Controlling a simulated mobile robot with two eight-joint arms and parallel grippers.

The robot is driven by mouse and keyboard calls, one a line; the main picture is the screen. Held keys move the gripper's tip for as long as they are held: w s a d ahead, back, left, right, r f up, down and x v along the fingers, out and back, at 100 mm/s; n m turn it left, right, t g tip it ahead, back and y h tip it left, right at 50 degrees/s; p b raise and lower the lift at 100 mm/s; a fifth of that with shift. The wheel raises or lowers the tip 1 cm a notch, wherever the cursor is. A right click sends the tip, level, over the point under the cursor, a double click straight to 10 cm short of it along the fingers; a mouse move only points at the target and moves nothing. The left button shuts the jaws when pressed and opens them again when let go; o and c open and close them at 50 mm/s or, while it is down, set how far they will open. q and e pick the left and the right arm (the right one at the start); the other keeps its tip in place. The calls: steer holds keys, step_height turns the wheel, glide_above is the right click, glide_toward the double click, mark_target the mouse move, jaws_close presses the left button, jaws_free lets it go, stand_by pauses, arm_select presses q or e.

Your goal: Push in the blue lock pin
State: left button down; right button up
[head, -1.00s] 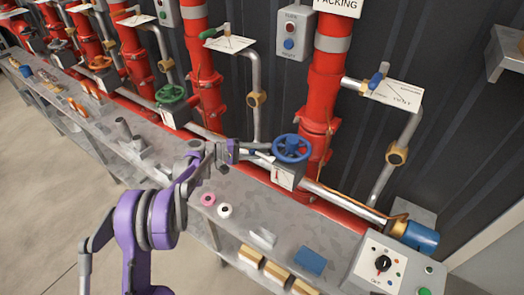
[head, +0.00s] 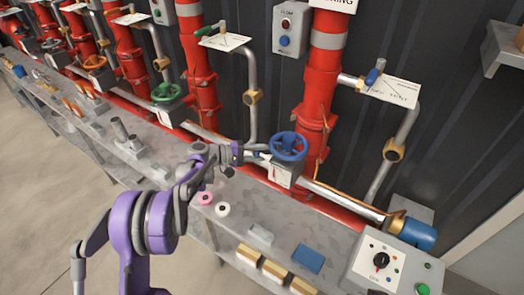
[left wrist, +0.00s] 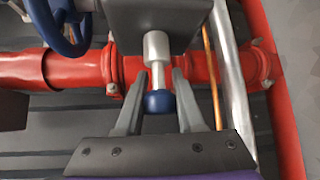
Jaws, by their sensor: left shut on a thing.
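The blue lock pin (left wrist: 160,103) has a round blue knob on a pale metal stem. The stem runs into a grey sleeve under the dark valve box in the left wrist view. My left gripper (left wrist: 157,90) has one finger on each side of the pin, shut on it by the knob and stem. In the head view my left gripper (head: 256,153) is at the left side of the grey valve box (head: 282,173), below the blue handwheel (head: 288,146). The pin is too small and covered to make out there. My right gripper is in neither view.
A red standpipe (head: 318,110) rises behind the handwheel. A grey bench (head: 235,240) runs below, with pink and white rings, a blue block (head: 308,258) and tan blocks on it. A control box (head: 385,265) stands at the right. A copper line passes close by the gripper.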

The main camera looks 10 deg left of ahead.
arm_select(q)
steer(key=c, duration=0.5)
jaws_free()
steer(key=shift+s+d, duration=0.1)
steer(key=shift+d, duration=0.15)
steer(key=shift+a, duration=0.1)
steer(key=v, duration=1)
steer(key=shift+s+a, duration=0.1)
steer(key=shift+a, duration=0.3)
steer(key=s+d+r+m+g+y+p, duration=0.2)
steer(key=s+d+r+g+y+p, duration=0.25)
steer(key=s+d, duration=0.6)
steer(key=s+a+m+t+y+p, duration=0.1)
steer(key=s+y, duration=0.2)
steer(key=s, duration=0.4)
steer(key=s+a+r+m+t+y+p, duration=0.1)
steer(key=s+a+m+y+p, duration=0.1)
steer(key=s+y, duration=0.2)
steer(key=s+a+m+t+y+p, duration=0.1)
steer(key=s+a+y+p, duration=0.1)
steer(key=s, duration=0.8)
steer(key=shift+s+a+r+m+y, duration=0.2)
steer(key=shift+m+y, duration=0.1)
steer(key=shift+y, duration=0.35)
